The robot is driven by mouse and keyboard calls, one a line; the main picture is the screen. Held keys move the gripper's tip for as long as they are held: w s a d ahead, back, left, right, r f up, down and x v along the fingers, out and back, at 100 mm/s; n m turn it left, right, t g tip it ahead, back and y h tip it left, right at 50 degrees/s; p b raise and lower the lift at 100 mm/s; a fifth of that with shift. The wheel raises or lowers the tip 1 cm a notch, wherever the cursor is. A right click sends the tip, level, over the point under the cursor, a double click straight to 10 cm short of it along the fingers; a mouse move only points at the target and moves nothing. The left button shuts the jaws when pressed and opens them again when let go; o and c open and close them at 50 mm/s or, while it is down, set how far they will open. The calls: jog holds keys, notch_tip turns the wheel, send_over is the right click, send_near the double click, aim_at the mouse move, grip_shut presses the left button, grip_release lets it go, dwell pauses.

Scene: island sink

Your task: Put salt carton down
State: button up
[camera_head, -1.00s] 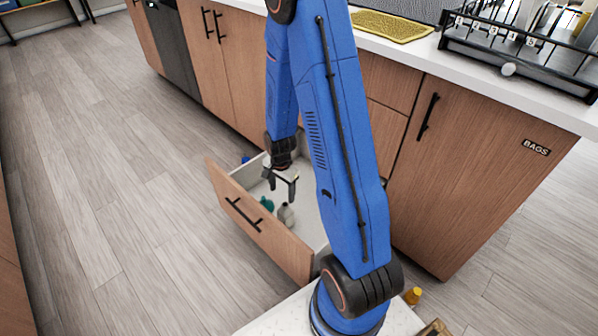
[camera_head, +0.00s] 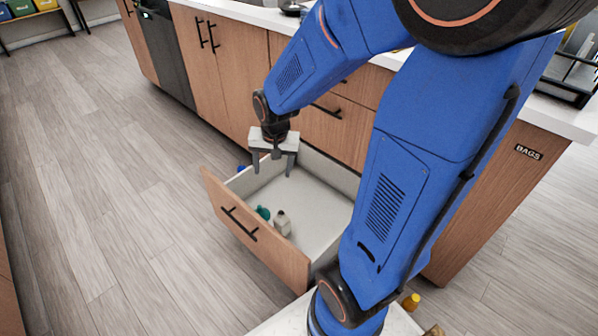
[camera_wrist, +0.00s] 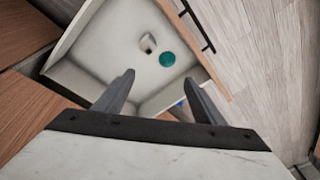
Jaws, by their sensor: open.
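A small pale carton (camera_head: 283,222), which appears to be the salt carton, stands in the open drawer (camera_head: 322,218) near its front panel. It also shows in the wrist view (camera_wrist: 148,43), on the light drawer floor. My gripper (camera_head: 272,164) is open and empty, above the far left part of the drawer and clear of the carton. In the wrist view its two fingers (camera_wrist: 160,79) are spread apart with nothing between them. The carton's label cannot be read.
A round teal item (camera_head: 263,213) lies beside the carton, also visible in the wrist view (camera_wrist: 167,59). A blue object (camera_head: 241,168) shows just outside the drawer's left side. Much of the drawer floor is bare. The wood floor (camera_head: 110,210) to the left is clear.

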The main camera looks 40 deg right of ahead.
jog(key=s+a+r+n+t, duration=0.2)
jog(key=s+r+n, duration=0.5)
jog(key=s+r, duration=0.7)
jog(key=s+a, duration=0.1)
jog(key=s, duration=0.3)
jog(key=shift+s+a+r+n, duration=0.2)
jog(key=shift+r+n, duration=0.1)
jog(key=shift+r, duration=0.1)
